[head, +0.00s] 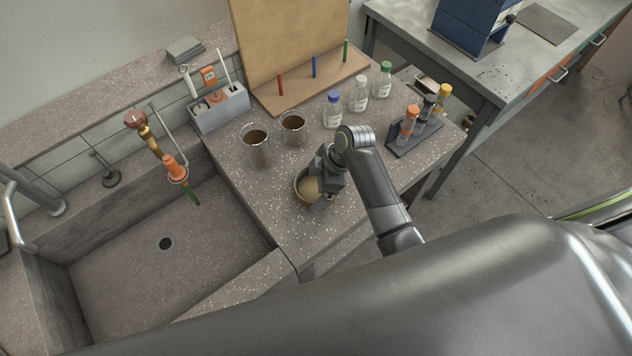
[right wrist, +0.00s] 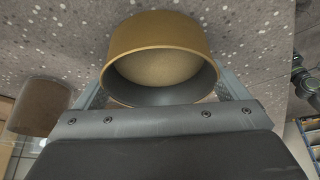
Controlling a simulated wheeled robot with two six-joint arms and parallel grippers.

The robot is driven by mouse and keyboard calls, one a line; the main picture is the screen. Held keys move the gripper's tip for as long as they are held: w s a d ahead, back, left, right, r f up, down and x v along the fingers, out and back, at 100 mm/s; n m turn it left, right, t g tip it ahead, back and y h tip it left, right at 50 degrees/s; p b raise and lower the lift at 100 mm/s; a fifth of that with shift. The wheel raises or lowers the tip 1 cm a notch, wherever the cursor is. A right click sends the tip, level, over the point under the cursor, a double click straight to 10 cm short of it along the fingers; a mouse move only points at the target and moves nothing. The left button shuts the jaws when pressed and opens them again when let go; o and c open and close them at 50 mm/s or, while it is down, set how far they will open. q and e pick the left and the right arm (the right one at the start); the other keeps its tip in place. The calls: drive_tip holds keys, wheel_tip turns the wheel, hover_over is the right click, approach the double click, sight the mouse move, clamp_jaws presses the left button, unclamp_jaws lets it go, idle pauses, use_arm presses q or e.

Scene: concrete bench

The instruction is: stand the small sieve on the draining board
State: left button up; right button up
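The small sieve (head: 306,189) is a round, brass-coloured ring at the front of the speckled bench top. In the right wrist view the sieve (right wrist: 160,50) shows its open, darker inside, with a finger against each side. My right gripper (head: 318,183) is shut on it from the bench's right side; its body hides part of the sieve. Whether the sieve touches the bench is hard to tell. A tan upright board with a pegged base (head: 300,91) stands at the back; it may be the draining board. My left gripper is not in view.
Two dark-filled beakers (head: 256,147) (head: 292,127) stand behind the sieve. Several capped bottles (head: 358,97) and a tube rack (head: 413,137) are to the right. A sink (head: 150,265) lies left, a grey tool holder (head: 219,111) behind. Bench in front of the sieve is clear.

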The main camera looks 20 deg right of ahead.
drive_tip(key=shift+o, duration=0.3)
drive_tip(key=shift+r, duration=0.25)
drive_tip(key=v, duration=1.2)
drive_tip(key=shift+f, duration=0.1)
